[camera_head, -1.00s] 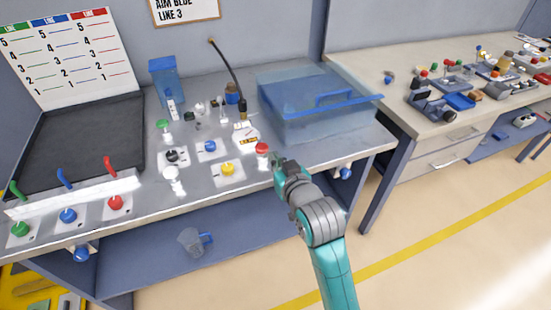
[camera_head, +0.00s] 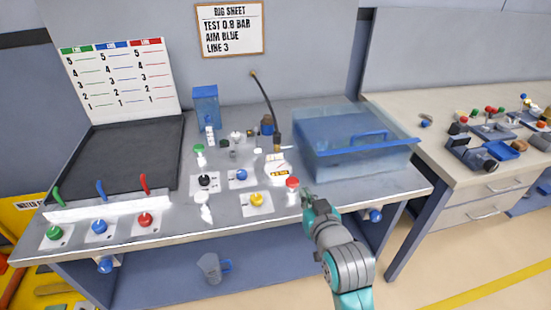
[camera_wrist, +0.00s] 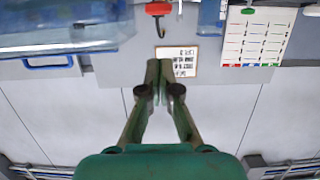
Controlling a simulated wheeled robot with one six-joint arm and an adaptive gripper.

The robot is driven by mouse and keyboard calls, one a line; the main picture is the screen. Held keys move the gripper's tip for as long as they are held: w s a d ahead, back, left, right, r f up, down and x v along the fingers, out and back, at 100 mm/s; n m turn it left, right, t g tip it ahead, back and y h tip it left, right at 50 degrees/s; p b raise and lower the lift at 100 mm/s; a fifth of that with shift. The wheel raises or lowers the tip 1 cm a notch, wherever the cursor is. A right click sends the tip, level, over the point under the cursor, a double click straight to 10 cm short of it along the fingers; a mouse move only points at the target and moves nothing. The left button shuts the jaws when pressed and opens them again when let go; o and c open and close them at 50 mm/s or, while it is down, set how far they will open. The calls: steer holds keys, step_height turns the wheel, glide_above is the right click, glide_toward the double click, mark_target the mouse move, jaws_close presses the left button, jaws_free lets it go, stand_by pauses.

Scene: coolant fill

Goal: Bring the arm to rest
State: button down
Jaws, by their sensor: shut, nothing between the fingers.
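My arm (camera_head: 345,262) reaches up from the lower right in the head view. My gripper (camera_head: 307,196) is at the bench's front edge, just right of and below the red knob (camera_head: 292,183) in the picture. Whether it touches anything there I cannot tell. In the wrist view the gripper fingers (camera_wrist: 160,78) are shut together with nothing between them. That view is upside down and faces the wall with the rig sheet (camera_wrist: 177,61).
The steel bench (camera_head: 330,191) carries knobs, small fittings, a clear blue-tinted tank (camera_head: 345,160) and a dark tray (camera_head: 130,155). Levers stand front left. A jug (camera_head: 210,268) sits on the lower shelf. A second bench (camera_head: 455,175) is at right. Floor in front is clear.

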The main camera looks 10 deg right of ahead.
stand_by(0.3)
steer(key=s+f, duration=0.7)
steer(key=s, duration=0.4)
steer(key=s+f, duration=0.8)
steer(key=s, duration=0.2)
steer(key=f+v, duration=0.3)
steer(key=v, duration=2)
steer(key=shift+s, duration=0.4)
